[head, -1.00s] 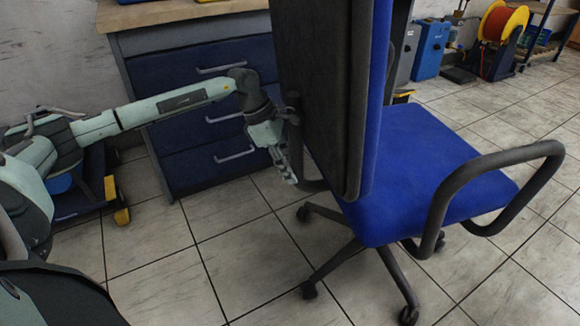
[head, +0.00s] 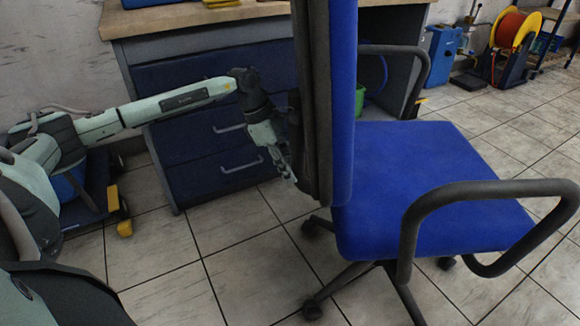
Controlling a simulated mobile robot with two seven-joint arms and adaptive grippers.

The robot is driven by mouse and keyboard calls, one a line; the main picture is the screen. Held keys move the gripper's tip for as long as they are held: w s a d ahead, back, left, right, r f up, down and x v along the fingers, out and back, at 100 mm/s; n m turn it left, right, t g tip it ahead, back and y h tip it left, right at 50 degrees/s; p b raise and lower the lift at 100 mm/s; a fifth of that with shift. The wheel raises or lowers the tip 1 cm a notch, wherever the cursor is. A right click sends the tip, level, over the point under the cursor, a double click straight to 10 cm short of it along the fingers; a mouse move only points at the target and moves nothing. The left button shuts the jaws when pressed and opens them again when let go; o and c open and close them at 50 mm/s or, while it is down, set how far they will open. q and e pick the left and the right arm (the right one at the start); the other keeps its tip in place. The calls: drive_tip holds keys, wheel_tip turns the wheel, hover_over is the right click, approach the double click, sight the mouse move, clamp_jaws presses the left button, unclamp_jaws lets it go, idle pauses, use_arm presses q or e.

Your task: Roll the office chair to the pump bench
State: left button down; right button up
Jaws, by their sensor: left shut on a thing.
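The office chair (head: 430,185) has a blue seat, a blue and black backrest seen nearly edge-on, black looped armrests and a dark wheeled base. It stands upright on the tiled floor at the centre right of the head view. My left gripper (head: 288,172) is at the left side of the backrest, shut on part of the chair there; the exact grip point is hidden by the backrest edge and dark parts. My right gripper does not show. I cannot tell which bench in view is the pump bench.
A wooden-topped bench with blue drawers (head: 205,150) stands close behind the chair. A blue trolley with yellow corners (head: 122,205) is at the left. A blue machine (head: 443,52) and an orange reel (head: 512,30) stand at the back right. The floor at right is open.

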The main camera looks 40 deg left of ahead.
use_arm(q)
drive_tip(key=c, duration=1.3)
unclamp_jaws()
drive_tip(key=shift+s+a+f, duration=0.15)
drive_tip(key=shift+a+f, duration=0.1)
drive_tip(key=shift+a, duration=0.15)
drive_tip(key=shift+c, duration=0.2)
drive_tip(key=shift+o, duration=1.2)
drive_tip(key=shift+d+r, duration=0.1)
drive_tip(key=shift+d, duration=0.1)
drive_tip(key=shift+r, duration=0.2)
drive_tip(key=v, duration=1.1)
drive_tip(key=shift+r, duration=0.35)
drive_tip(key=shift+c, duration=0.2)
